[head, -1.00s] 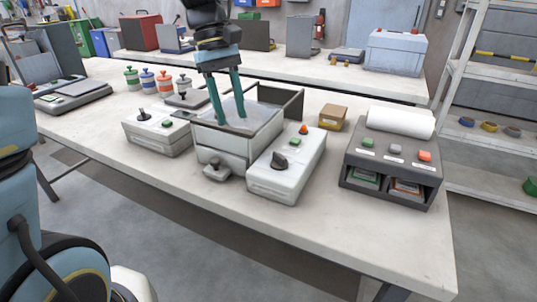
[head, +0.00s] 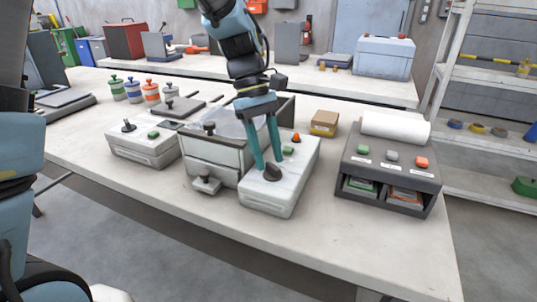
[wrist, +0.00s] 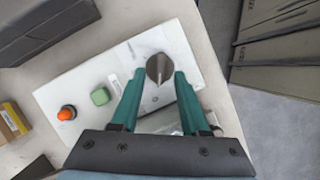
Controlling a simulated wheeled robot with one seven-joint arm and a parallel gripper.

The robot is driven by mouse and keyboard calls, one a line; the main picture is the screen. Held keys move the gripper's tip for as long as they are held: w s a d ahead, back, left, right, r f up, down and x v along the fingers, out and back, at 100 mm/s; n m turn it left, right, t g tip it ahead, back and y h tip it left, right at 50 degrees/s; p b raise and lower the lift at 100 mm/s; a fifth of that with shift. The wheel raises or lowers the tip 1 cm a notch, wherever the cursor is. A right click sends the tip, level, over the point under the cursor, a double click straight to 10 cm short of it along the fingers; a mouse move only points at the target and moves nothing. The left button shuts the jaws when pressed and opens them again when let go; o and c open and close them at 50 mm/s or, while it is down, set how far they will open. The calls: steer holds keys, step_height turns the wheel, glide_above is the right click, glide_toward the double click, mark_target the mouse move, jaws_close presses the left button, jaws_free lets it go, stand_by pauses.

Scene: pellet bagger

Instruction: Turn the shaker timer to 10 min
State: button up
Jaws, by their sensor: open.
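The shaker timer is a dark grey pointer knob (head: 272,173) on the front of a white control box (head: 262,205) at the right of the open-topped bin. The box also carries a green button (head: 289,151) and a red-orange button (head: 296,138) behind the knob. My gripper (head: 267,170) reaches down over the knob with its two teal fingers apart. In the wrist view the knob (wrist: 159,68) sits just beyond and between the open fingertips (wrist: 158,75). The dial marks around it are too small to read.
The grey bin (head: 215,158) with a latch stands left of the box. A second white box (head: 143,148) is farther left. A dark station with a paper roll (head: 395,127) is at the right. A small carton (head: 325,122) sits behind. The table front is clear.

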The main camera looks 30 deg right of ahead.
steer(key=shift+s+f, duration=0.15)
steer(key=shift+f, duration=0.25)
jaws_close()
stand_by(0.4)
